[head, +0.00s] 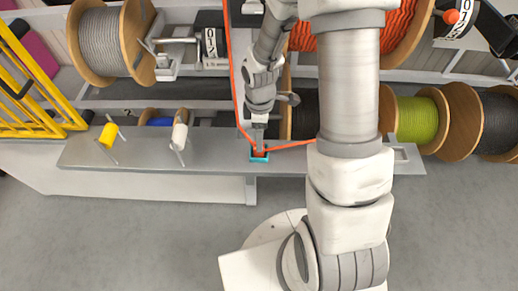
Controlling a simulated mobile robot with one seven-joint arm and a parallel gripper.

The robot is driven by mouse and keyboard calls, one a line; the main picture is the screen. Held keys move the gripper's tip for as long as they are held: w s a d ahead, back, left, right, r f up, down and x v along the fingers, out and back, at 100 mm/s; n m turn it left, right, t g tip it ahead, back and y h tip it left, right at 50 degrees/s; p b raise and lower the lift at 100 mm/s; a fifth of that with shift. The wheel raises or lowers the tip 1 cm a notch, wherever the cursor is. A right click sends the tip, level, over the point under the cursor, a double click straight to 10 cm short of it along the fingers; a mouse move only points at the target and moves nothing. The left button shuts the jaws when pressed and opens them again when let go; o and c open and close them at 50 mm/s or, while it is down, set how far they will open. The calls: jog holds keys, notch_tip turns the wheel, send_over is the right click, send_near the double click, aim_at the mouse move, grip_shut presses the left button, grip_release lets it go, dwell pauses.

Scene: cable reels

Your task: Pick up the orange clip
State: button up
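A small orange piece, seemingly the orange clip (259,154), shows at the front part of the grey bench, within a cyan-edged item (259,160). My gripper (259,147) points down right over it, and its fingertips overlap the orange piece in the view. Whether the fingers touch it or are closed on it is too small to tell. An orange cable (236,75) comes down from the top to this spot, and another stretch runs right behind my arm.
The grey bench (100,155) bears a yellow spool (108,135) and a white spool (180,137) at left. Large cable reels stand behind, including grey (100,42) and green (416,122) ones. A yellow railing (35,95) is at far left. The front floor is clear.

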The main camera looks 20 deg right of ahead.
jog(key=shift+s+a+f, duration=0.15)
jog(key=shift+f, duration=2.15)
grip_shut()
